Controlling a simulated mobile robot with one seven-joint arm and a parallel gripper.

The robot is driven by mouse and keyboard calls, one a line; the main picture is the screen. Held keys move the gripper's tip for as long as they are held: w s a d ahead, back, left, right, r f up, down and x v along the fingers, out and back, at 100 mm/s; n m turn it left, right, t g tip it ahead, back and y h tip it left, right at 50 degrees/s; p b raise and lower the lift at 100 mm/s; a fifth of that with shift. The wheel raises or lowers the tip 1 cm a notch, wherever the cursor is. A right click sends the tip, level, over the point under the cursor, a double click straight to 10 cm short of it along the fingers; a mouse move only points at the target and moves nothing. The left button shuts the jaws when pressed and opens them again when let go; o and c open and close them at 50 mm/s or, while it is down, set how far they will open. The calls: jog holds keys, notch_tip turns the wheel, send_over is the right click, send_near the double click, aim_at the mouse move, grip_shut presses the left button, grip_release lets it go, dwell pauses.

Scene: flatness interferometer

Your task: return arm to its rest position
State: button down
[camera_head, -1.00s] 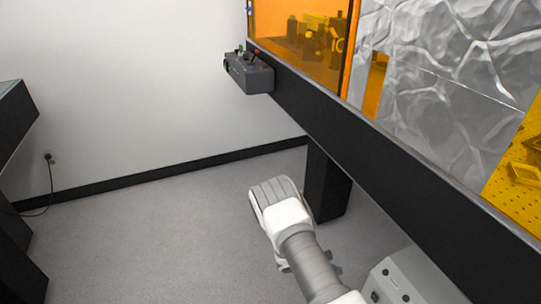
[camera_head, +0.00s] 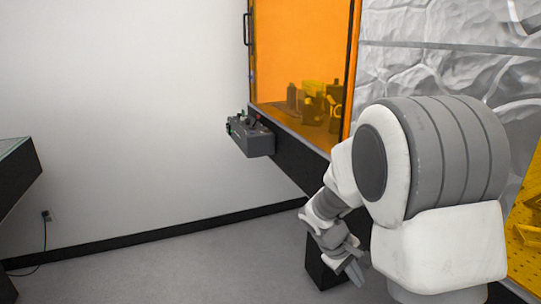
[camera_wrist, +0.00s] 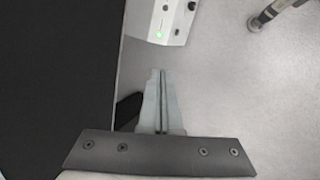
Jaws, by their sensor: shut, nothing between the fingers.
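My gripper (camera_head: 355,268) hangs low at the lower middle of the head view, at the end of my folded white and grey arm. It points down in front of the dark table leg (camera_head: 318,262). In the wrist view my gripper (camera_wrist: 162,75) has its two fingers together with nothing between them. My arm's large rounded joint covers much of the right side of the head view and hides part of the bench behind it.
An orange-windowed enclosure (camera_head: 300,50) stands on a black-edged bench. A grey control box (camera_head: 250,137) sticks out at its left corner. Another dark table (camera_head: 15,170) is at the far left. Open grey floor (camera_head: 190,268) lies between them.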

jog(key=s+a+r+m+t+y, duration=0.2)
jog(key=s+a+r+m+y, duration=0.1)
jog(key=s+r, duration=0.6)
jog(key=s+a+r+m+t+y, duration=0.3)
jog(key=s+r, duration=0.5)
jog(key=s, duration=0.3)
notch_tip(320, 180, up, 19)
jog(key=p, duration=1.9)
jog(key=shift+s+a, duration=0.15)
jog(key=shift+s, duration=0.25)
jog(key=shift+d, duration=0.2)
